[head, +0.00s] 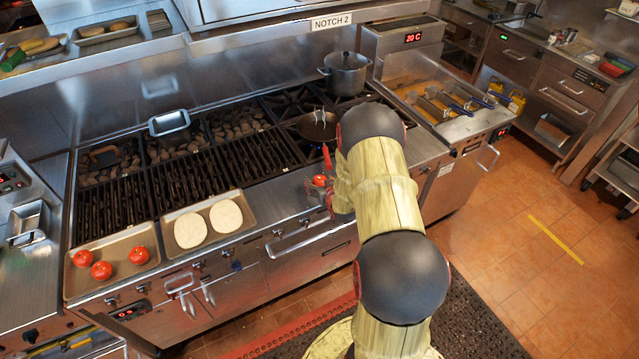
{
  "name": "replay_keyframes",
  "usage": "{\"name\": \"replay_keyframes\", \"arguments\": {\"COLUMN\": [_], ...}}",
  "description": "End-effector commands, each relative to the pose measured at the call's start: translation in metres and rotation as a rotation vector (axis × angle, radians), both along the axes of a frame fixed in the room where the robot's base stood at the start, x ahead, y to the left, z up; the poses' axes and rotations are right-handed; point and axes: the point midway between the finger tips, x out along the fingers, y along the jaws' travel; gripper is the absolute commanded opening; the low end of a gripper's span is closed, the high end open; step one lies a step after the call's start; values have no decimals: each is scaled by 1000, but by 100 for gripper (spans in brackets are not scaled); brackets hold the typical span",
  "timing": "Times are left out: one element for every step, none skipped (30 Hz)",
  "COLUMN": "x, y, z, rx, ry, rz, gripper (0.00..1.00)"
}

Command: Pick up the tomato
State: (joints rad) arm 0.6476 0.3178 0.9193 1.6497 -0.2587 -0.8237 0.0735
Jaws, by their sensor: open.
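Three red tomatoes sit on the left metal tray at the grill's front left: a left one (82,258), a front one (101,270) and a right one (138,255). The tray (117,243) is shallow with a raised rim. My gripper (315,187) is small in view at the front edge of the range, left of my forearm and partly hidden. It appears open, well to the right of the tomatoes and apart from them. A small red patch (319,180) shows by it; I cannot tell what this is.
A second tray (238,196) holds two pale flat rounds. Black grill grates (180,180) lie behind the trays. A pan (317,125) with a red handle and a grey pot (344,73) stand on the burners. Fryer baskets (430,108) are at right. Tiled floor is clear at right.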

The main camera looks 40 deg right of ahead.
Motion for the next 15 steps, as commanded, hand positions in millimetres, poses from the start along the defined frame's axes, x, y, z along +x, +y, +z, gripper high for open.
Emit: {"name": "replay_keyframes", "arguments": {"x": [5,7,9,11,12,13,13,13,13,13,13,13,13,13,13], "y": [-2,-3,-4,-4,-5,-6,-6,-6,-6,-6,-6,-6,-6,-6,-6], "z": [-3,-4,-6,-7,-8,-8,-8,-8,-8,-8,-8,-8,-8,-8,-8], "rx": [0,0,1,1,0,0,0,0,0,0,0,0,0,0,0], "ry": [0,0,1,2,1,1,1,1,1,1,1,1,1,1,1], "rz": [1,1,1,1,0,0,0,0,0,0,0,0,0,0,0], "gripper": [64,64,64,64,64,64,64,64,64,64,64,64,63,62,59]}}
